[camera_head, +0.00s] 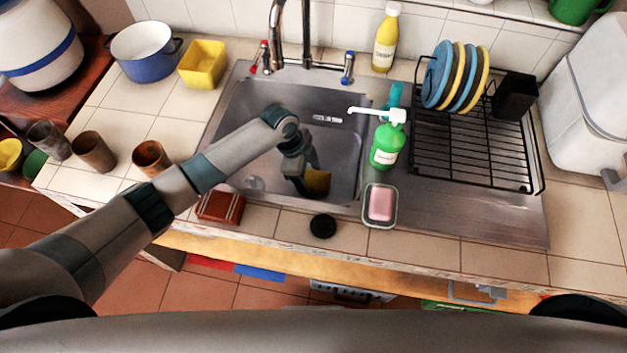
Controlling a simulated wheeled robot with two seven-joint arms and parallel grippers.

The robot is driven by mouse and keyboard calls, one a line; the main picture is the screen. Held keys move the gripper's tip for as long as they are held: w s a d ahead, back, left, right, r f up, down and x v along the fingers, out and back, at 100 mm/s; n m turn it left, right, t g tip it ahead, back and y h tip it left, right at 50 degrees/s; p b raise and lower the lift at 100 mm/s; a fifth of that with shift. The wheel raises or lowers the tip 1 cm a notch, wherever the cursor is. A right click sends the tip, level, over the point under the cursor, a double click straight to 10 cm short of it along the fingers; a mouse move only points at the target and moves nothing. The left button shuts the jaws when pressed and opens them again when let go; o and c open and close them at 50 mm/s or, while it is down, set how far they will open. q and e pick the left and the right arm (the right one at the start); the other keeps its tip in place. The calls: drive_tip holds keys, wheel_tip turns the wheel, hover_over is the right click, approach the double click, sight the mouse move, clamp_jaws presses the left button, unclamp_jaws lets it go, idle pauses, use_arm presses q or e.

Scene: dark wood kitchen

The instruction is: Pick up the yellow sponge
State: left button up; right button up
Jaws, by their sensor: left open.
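The yellow sponge (319,182) lies low in the sink basin (345,145), near its front side. My left gripper (308,186) reaches down into the basin and is open right at the sponge. The gripper covers the sponge's left part, and I cannot tell whether the fingers touch it. My right gripper is not in view.
A green soap bottle (387,145) and a pink soap bar in a dish (380,205) stand right of the basin. The faucet (305,40) rises behind it. A reddish-brown box (220,207) and a black round stopper (323,226) lie along the front edge.

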use_arm(q)
drive_tip(key=c, duration=1.1)
drive_tip(key=shift+r+p, duration=0.65)
drive_tip(key=shift+r, duration=0.05)
drive_tip(key=w+a+b, duration=0.1)
drive_tip(key=w, duration=0.1)
drive_tip(key=w+a+b, duration=0.1)
drive_tip(key=w+a, duration=0.1)
drive_tip(key=w+a+b, duration=0.1)
drive_tip(key=w, duration=0.1)
drive_tip(key=shift+a+f, duration=0.15)
drive_tip(key=shift+a, duration=0.25)
drive_tip(key=shift+w+a+r, duration=0.15)
drive_tip(key=shift+r, duration=0.4)
wheel_tip(320, 180, up, 13)
drive_tip(key=p, duration=1.1)
